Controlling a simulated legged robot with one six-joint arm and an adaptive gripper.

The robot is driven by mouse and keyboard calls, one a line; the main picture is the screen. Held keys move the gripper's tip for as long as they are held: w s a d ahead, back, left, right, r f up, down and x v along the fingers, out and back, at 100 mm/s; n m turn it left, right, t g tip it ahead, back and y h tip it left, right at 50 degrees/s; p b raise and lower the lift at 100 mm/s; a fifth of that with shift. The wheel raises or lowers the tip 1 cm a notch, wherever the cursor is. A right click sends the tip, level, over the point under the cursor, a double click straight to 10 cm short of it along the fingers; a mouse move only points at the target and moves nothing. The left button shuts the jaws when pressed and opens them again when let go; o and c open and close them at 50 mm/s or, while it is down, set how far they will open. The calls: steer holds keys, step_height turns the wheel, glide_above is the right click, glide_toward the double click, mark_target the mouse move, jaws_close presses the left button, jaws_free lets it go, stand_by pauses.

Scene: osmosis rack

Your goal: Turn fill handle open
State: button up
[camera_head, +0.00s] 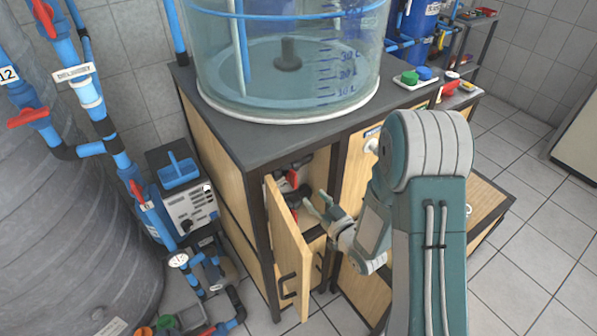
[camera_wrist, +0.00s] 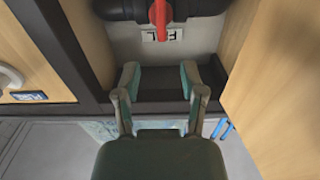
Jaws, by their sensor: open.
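The red fill handle (camera_wrist: 158,18) sits on a dark pipe (camera_wrist: 195,6) at the top of the wrist view, above a small white label (camera_wrist: 162,35) that seems to read FILL. It points along the picture's vertical. In the head view, red parts (camera_head: 292,178) show inside the open cabinet, small and partly shaded. My gripper (camera_wrist: 160,72) is open and empty, its two fingers spread below the handle in the wrist view, apart from it. In the head view my gripper (camera_head: 317,203) is at the cabinet opening, beside the swung-out door.
The open wooden door (camera_head: 288,245) stands close left of my gripper; a wooden panel (camera_wrist: 275,90) fills the wrist view's right side. A dark frame bar (camera_wrist: 155,104) crosses behind the fingers. A clear tank (camera_head: 290,60) stands on the cabinet top. Blue pipes with red handles stand at left.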

mark_target(296, 179)
steer(key=x, duration=1)
steer(key=shift+w+a, duration=0.1)
steer(key=shift+a, duration=0.2)
jaws_close()
